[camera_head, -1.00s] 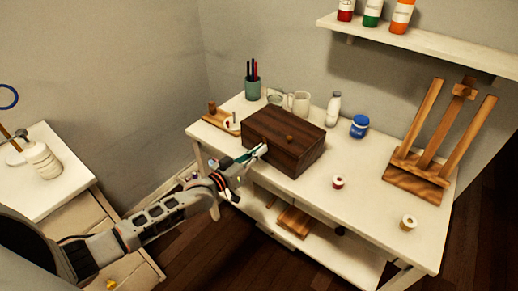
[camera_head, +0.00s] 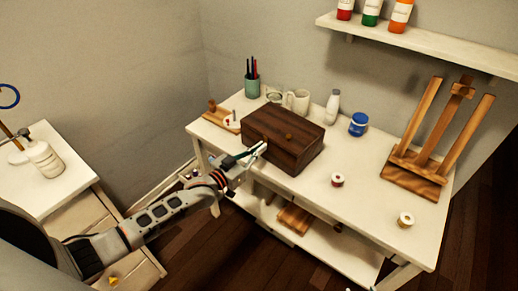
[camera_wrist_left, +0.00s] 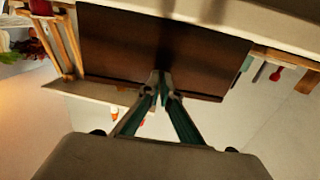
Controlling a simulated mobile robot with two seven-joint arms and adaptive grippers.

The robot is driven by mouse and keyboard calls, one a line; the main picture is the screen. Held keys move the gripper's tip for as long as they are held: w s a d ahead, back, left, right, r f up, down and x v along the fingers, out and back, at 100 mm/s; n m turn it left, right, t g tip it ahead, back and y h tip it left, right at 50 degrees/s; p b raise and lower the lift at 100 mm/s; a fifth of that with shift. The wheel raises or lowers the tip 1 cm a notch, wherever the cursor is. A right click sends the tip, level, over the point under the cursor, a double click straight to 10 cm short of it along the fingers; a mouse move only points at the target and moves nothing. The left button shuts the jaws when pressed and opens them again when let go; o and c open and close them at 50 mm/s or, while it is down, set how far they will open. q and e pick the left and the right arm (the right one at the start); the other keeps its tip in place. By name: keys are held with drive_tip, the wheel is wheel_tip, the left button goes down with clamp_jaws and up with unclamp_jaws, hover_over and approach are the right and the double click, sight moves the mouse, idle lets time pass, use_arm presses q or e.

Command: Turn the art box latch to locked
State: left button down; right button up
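My left gripper (camera_head: 262,148) is at the box's front left side. In the left wrist view, the box (camera_wrist_left: 120,45) fills the upper middle, and the gripper's teal fingers (camera_wrist_left: 161,78) come together at their tips right at the box. The latch is not distinguishable; the fingertips cover that spot, so I cannot tell whether they hold it. My right gripper is not in view.
The white table (camera_head: 375,185) also holds a cup of pencils (camera_head: 252,88), a mug (camera_head: 298,101), a white bottle (camera_head: 332,105), a blue jar (camera_head: 358,124), small paint pots and a wooden easel (camera_head: 430,145). The tabletop right of the box is mostly clear.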

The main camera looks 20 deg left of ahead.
use_arm(q)
drive_tip(key=c, duration=2.3)
unclamp_jaws()
drive_tip(key=shift+c, duration=0.2)
drive_tip(key=v, duration=1.2)
drive_tip(key=s+d+f+g+y, duration=0.2)
drive_tip(key=s+f, duration=0.5)
drive_tip(key=s, duration=0.3)
drive_tip(key=s+d+f+n+g+y, duration=0.1)
drive_tip(key=s+d+f+g+y, duration=0.1)
drive_tip(key=s+f, duration=0.6)
drive_tip(key=s+g+y, duration=0.1)
drive_tip(key=s, duration=0.2)
drive_tip(key=shift+d+f, duration=0.2)
drive_tip(key=shift+d, duration=0.2)
